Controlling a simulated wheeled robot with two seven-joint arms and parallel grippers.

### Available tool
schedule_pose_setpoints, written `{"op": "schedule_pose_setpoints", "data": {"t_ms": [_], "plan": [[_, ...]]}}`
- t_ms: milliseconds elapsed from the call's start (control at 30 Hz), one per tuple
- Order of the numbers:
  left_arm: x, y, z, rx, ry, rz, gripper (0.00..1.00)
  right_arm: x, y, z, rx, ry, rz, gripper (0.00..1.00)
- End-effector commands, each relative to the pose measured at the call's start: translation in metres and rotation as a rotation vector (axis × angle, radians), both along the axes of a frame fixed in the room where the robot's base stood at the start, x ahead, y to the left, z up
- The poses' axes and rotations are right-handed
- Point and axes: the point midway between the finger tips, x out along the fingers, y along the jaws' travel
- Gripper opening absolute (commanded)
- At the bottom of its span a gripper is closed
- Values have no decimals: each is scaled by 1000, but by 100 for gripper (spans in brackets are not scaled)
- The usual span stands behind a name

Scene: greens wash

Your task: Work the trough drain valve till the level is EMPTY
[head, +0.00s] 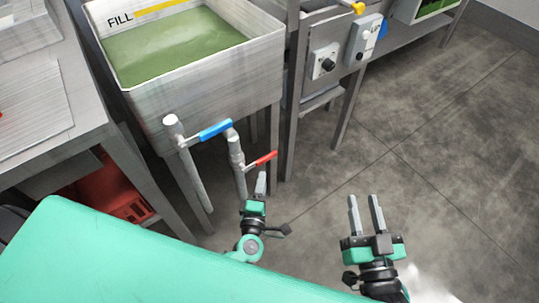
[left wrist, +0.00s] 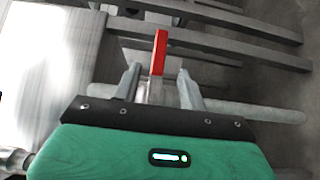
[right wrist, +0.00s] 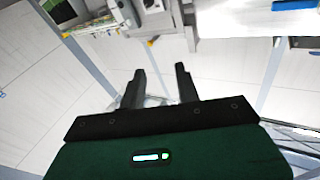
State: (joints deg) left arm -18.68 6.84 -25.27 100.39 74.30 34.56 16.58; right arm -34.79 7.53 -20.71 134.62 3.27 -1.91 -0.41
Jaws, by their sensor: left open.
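The grey trough (head: 200,82) holds green water (head: 170,45) with its surface below a yellow line (head: 160,8) beside the word FILL. Two upright pipes stand at its front: one has a blue lever (head: 215,130), the other a red lever (head: 262,159). No label shows which one is the drain. My left gripper (head: 262,183) is just below the red lever. In the left wrist view the red lever (left wrist: 159,52) stands between the open fingers, apart from both. My right gripper (head: 366,215) is open and empty over the floor.
A bench (head: 85,110) with a red crate (head: 112,190) under it stands at the left. Control boxes with knobs (head: 325,62) are on a frame right of the trough. The floor (head: 430,150) at the right is clear.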

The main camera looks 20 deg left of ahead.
Motion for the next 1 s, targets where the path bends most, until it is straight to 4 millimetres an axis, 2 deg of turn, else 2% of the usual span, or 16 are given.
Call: {"op": "schedule_pose_setpoints", "data": {"t_ms": [33,200,433,600,933,1000], "plan": [[12,1,0,-1,-3,0,42,2,-1,4,6,-25,-5,33],[48,5,0,0,-3,0,42,5,-6,21,27,-112,-21,33],[85,10,0,1,-3,-1,42,7,-12,43,54,-225,-41,33],[98,12,1,1,-2,-1,42,7,-15,51,64,-269,-48,33],[100,12,1,1,-1,-1,42,7,-16,54,66,-280,-50,33],[100,12,1,1,-1,-1,30,7,-16,54,66,-280,-50,33]]}}
